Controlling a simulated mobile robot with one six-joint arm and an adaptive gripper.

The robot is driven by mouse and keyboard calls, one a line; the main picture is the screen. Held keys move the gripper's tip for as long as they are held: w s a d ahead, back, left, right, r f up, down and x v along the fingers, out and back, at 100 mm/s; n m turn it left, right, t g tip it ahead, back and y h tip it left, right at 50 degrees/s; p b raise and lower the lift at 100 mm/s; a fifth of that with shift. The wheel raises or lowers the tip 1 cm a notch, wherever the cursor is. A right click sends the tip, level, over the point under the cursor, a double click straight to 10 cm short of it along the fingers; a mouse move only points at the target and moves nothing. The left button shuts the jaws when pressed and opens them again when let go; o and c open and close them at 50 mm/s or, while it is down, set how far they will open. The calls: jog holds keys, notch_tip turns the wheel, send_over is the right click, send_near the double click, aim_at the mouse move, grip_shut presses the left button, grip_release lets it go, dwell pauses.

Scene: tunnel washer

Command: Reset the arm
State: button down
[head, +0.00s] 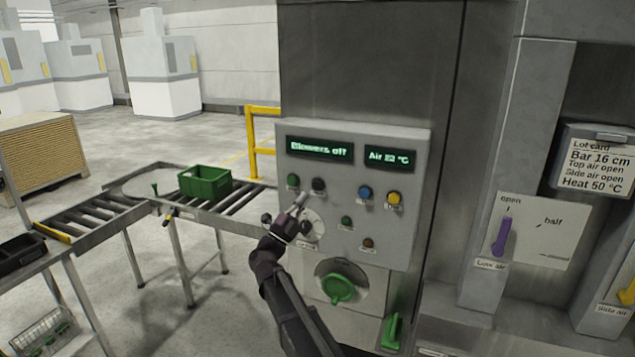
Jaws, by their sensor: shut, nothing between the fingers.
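My gripper (298,203) is at the end of my dark arm, which reaches up from the bottom of the head view. It is shut and empty, in front of the grey control panel (415,150), just below a black button (318,185). Whether its tip touches the panel I cannot tell. My gripper and wrist partly cover a round white dial plate (316,228). The panel's displays read "Blowers off" (320,149) and "Air 22 °C" (389,157), the number being blurry. A green rotary handle (340,288) sits below my wrist.
Blue (365,193) and yellow (394,199) buttons are right of my gripper. A purple lever (502,237) points near "open" on its plate. A green crate (205,182) stands on the roller conveyor (240,200) at left. A yellow rail (250,140) stands behind it.

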jog(key=shift+f+n+t+y, duration=0.1)
jog(key=shift+n+t+y, duration=0.2)
